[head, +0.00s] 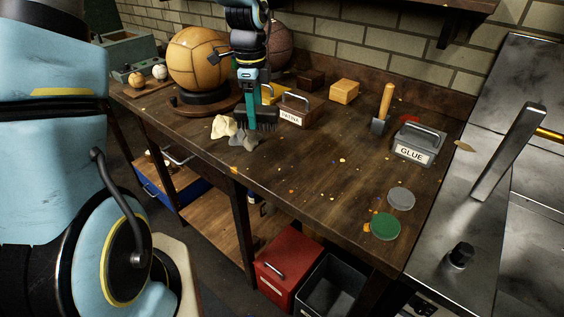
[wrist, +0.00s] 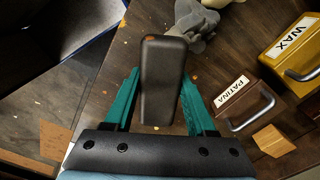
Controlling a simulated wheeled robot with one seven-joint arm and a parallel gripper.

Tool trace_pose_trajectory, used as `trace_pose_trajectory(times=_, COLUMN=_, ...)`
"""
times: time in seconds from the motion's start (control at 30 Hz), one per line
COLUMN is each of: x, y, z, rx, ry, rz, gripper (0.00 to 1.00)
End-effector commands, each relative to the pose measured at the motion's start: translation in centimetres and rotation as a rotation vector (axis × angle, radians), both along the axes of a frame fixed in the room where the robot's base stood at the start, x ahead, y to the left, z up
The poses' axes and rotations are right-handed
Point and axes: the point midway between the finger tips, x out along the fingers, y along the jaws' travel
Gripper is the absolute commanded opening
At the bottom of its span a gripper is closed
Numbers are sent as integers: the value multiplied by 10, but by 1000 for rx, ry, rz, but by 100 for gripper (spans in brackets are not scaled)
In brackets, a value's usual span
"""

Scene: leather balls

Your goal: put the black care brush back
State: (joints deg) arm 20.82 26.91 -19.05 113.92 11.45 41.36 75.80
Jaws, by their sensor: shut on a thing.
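The black care brush (head: 264,120) is in my gripper (head: 250,116), over the back left part of the workbench, near the ball stand. In the wrist view the brush (wrist: 162,75) shows as a dark rounded block between the two teal fingers, which are shut on it. I cannot tell how far its underside is from the bench top. A grey crumpled cloth (head: 244,139) and a cream one (head: 223,127) lie just in front of it. The brown PATINA box (head: 294,110) stands close to its right.
A yellow WAX box (wrist: 300,52) stands by the PATINA box. A tan leather ball (head: 198,58) on a dark stand is at left. A wooden-handled tool (head: 383,108), the grey GLUE box (head: 416,144) and two lids lie right. The bench's front middle has only small scraps.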

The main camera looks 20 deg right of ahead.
Motion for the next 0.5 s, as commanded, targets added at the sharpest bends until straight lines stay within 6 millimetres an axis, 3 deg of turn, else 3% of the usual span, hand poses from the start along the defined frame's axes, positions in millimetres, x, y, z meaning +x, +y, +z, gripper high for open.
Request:
trace_pose_trajectory(times=0.03, x=-9, y=-17, z=2, rx=-1, ry=-7, rz=-130, gripper=11)
trace_pose_trajectory(times=0.1, x=-20, y=-33, z=7, rx=1, ry=-12, rz=-279, gripper=11)
trace_pose_trajectory(times=0.2, x=-30, y=-47, z=11, rx=3, ry=-17, rz=-421, gripper=11)
trace_pose_trajectory(times=0.33, x=-36, y=-54, z=6, rx=6, ry=-15, rz=-498, gripper=11)
trace_pose_trajectory(times=0.5, x=-37, y=-54, z=-24, rx=8, ry=-12, rz=-504, gripper=11)
